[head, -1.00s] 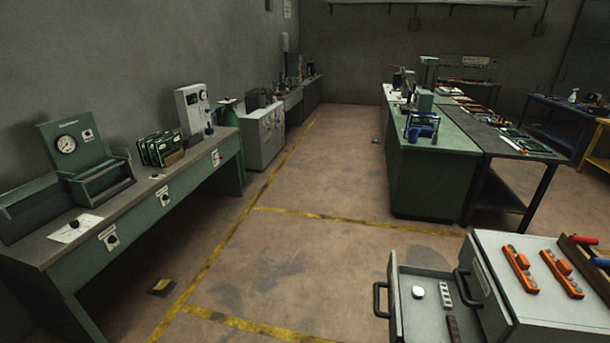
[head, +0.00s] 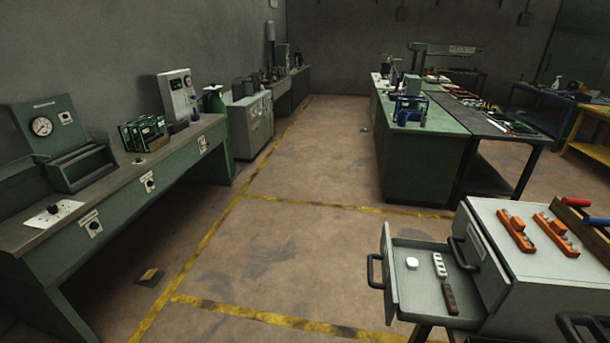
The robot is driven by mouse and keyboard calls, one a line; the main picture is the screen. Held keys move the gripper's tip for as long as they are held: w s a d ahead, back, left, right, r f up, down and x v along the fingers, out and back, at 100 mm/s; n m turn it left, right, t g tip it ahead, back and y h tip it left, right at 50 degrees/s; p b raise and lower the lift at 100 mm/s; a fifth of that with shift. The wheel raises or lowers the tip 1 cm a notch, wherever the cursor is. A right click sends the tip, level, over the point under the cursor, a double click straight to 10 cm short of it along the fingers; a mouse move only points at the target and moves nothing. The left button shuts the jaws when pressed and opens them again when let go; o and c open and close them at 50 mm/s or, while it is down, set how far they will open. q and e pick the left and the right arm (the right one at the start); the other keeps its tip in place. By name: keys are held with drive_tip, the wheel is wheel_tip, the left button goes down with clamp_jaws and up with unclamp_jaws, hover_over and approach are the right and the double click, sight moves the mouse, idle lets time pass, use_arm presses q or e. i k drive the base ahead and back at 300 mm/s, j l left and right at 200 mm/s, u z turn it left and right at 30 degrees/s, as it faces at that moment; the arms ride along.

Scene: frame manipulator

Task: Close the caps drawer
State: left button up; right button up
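An open drawer (head: 425,312) sticks out toward the left from a grey cabinet (head: 545,270) at the lower right of the head view. Its front panel has a black handle (head: 374,272). Inside lie a white round piece (head: 411,263), a pale strip with several sections (head: 439,265) and a dark brown bar (head: 450,299). I cannot tell whether this is the caps drawer, as no label on its front shows. A second black handle (head: 463,254) sits on the cabinet side behind it. Neither of my grippers is in view.
Orange tools (head: 515,232) and a wooden tray (head: 588,222) lie on the cabinet top. A long green bench (head: 125,195) runs along the left wall. A green workbench (head: 420,165) stands beyond the cabinet.

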sight(417, 296)
drive_tip(key=j+z, duration=0.25)
drive_tip(key=z, duration=0.25)
drive_tip(key=k+j+z, duration=0.15)
drive_tip(key=z, duration=0.35)
